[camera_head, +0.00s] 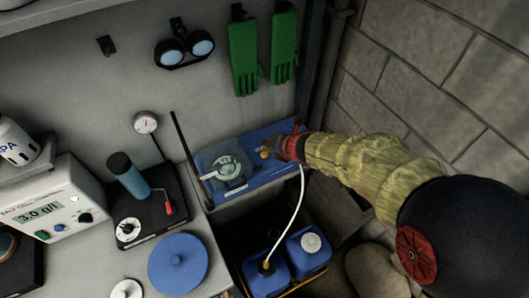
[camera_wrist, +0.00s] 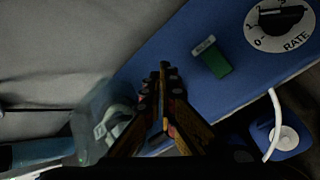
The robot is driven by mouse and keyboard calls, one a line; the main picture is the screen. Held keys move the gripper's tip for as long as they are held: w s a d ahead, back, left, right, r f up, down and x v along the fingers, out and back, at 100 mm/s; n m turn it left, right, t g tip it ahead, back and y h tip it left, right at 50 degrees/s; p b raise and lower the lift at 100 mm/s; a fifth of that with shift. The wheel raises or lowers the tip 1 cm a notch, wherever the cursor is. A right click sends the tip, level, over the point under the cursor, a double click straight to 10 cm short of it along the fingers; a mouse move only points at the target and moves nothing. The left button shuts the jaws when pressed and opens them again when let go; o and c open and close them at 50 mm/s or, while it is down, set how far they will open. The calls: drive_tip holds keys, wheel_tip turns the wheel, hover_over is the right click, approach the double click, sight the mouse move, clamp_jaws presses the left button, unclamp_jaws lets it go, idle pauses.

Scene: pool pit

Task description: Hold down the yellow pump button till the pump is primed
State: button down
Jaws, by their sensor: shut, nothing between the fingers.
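The yellow pump button (camera_head: 264,154) shows as a small dot on the blue pump panel (camera_head: 272,172). The clear round pump head (camera_head: 231,168) sits on the panel to its left and also shows in the wrist view (camera_wrist: 103,124). My gripper (camera_head: 278,147) is shut and empty, just right of the button in the head view. In the wrist view my gripper's fingertips (camera_wrist: 163,68) are together over the blue panel (camera_wrist: 176,42). The button cannot be made out there, and I cannot tell whether the fingertips touch it.
A green rocker switch (camera_wrist: 213,61) and a RATE dial (camera_wrist: 279,25) lie right of the fingertips. A white hose (camera_head: 299,205) runs down to blue jugs (camera_head: 266,273) below the panel. A thin black rod (camera_head: 185,146) stands left of the panel.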

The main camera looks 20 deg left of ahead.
sight(267, 153)
drive_tip(key=shift+r+p, duration=1.9)
drive_tip(key=shift+r, duration=0.4)
drive_tip(key=shift+f, duration=0.1)
